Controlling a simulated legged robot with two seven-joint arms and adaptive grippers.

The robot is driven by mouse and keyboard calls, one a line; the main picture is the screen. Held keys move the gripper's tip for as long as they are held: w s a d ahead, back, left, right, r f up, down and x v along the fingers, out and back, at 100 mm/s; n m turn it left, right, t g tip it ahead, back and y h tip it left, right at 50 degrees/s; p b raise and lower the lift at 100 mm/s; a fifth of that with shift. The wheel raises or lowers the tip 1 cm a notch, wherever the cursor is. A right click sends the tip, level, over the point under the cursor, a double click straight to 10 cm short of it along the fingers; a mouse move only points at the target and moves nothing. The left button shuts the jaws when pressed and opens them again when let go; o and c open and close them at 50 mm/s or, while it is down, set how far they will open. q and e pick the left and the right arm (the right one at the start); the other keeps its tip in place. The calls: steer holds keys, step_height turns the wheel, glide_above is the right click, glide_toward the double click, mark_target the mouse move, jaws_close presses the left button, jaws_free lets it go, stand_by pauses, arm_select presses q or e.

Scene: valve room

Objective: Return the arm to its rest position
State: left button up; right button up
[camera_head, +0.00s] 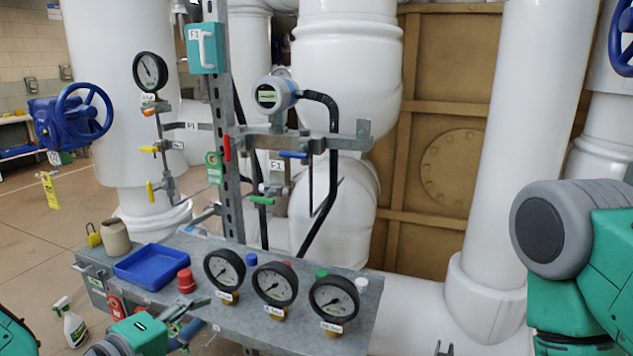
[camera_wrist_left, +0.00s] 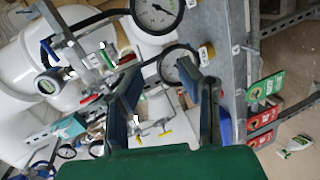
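My left gripper (camera_head: 198,314) is low in the head view, in front of the grey bench's front edge. Its green body comes in from the bottom left. In the left wrist view its two fingers (camera_wrist_left: 165,92) stand wide apart with nothing between them. My right arm, green with a grey joint, fills the right edge of the head view. A small dark tip at the bottom of that view may belong to my right gripper; its finger state does not show.
The grey metal bench (camera_head: 215,280) carries a blue tray (camera_head: 152,268), a red cap (camera_head: 186,281) and several gauges (camera_head: 274,284) close to my left gripper. Red and green tags (camera_wrist_left: 263,117) hang from its side. A spray bottle (camera_head: 70,325) stands on the open floor at left.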

arm_select(q)
steer(key=s+f+m+g+y, duration=0.1)
steer(key=s+f+m+g, duration=0.25)
steer(key=s+f, duration=0.4)
steer(key=s+f+m+g+y, duration=0.1)
steer(key=s+f+m+g, duration=0.3)
steer(key=f, duration=0.7)
steer(key=s+a+f+m+g+y, duration=0.2)
steer(key=s+a+f, duration=0.2)
steer(key=s, duration=0.3)
steer(key=s+a+f+m+g+y, duration=0.2)
steer(key=s+a+f, duration=0.3)
steer(key=s, duration=0.3)
steer(key=shift+s+f+m+g, duration=0.25)
steer(key=shift+f+m+g, duration=0.1)
steer(key=shift+g, duration=0.4)
steer(key=shift+w, duration=0.15)
